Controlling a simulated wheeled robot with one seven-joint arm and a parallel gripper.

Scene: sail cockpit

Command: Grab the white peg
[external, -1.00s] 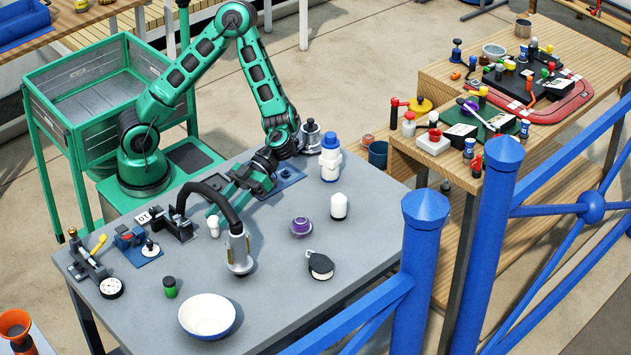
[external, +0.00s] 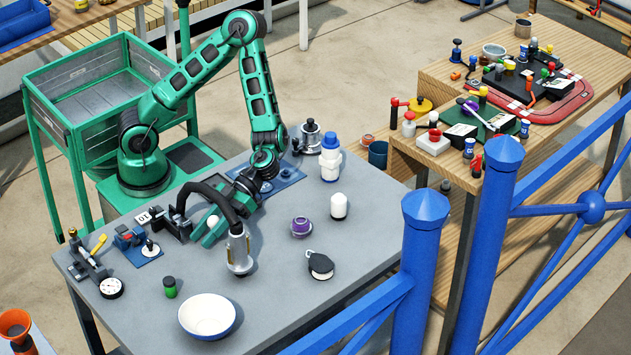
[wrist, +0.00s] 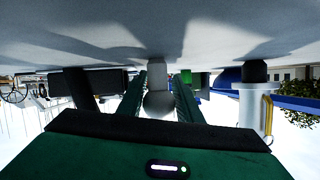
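The white peg (external: 212,220) stands on the grey table, its rounded top showing beside the black curved hose. My gripper (external: 210,233) is low over the table at the peg, its green fingers reaching along both sides of it. In the wrist view, which is upside down, the peg (wrist: 158,86) sits between the two fingers of my gripper (wrist: 158,92), with narrow gaps on either side. The fingers look open and do not appear to press on it. Part of the peg's lower body is hidden in the external view.
The hose with its metal nozzle (external: 239,254) arches close in front of my gripper. A black block fixture (external: 177,225) stands just left. A white-and-blue bottle (external: 330,160), white capsule (external: 338,207), purple cup (external: 301,228) and bowl (external: 207,318) are farther off.

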